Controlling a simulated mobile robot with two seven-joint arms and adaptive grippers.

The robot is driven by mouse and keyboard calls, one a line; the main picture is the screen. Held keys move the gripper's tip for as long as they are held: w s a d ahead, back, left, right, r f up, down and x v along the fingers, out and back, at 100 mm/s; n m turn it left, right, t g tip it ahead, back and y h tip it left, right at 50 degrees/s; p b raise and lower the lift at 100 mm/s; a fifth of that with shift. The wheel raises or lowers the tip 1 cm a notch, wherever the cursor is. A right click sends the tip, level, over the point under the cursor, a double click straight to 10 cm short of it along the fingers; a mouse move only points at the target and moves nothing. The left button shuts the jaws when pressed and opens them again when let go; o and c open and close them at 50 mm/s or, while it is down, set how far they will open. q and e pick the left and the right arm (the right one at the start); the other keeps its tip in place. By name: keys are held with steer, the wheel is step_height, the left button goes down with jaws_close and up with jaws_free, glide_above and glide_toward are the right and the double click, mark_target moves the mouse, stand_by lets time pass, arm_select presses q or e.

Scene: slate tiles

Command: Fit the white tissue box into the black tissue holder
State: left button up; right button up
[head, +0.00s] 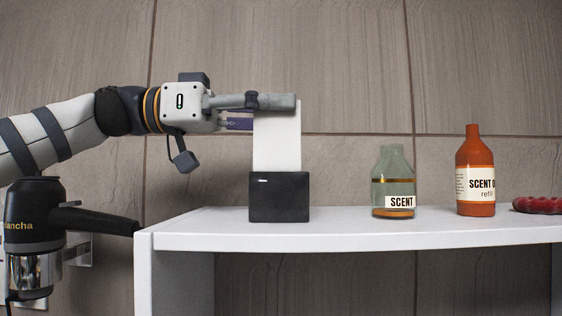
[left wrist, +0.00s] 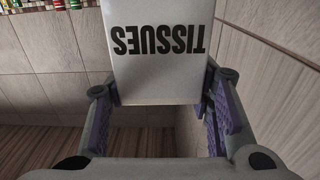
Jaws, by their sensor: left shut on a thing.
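The white tissue box (head: 277,145) stands upright in the head view, directly above the black tissue holder (head: 279,198). Its lower end meets the holder's top edge; I cannot tell how far it sits inside. The holder rests near the left end of the white shelf. My left gripper (head: 276,103) comes in level from the left and is shut on the upper part of the box. In the left wrist view the box (left wrist: 155,75) shows its "TISSUES" lettering upside down between the two fingers; the holder is not visible there. My right gripper is not in view.
A glass scent bottle (head: 393,182) and an orange refill bottle (head: 476,175) stand to the right on the white shelf (head: 340,234). A red item (head: 538,205) lies at the far right. A black hair dryer (head: 35,225) hangs left of the shelf. A tiled wall is behind.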

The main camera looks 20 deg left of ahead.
mark_target(276, 143)
arm_select(q)
step_height(276, 143, down, 4)
steer(key=shift+d+f, duration=0.1)
steer(key=shift+f, duration=0.1)
steer(key=shift+w+f, duration=0.1)
steer(key=shift+f, duration=0.1)
steer(key=o, duration=1.3)
steer(key=shift+a+r, duration=0.2)
steer(key=v, duration=1.1)
steer(key=shift+a, duration=0.25)
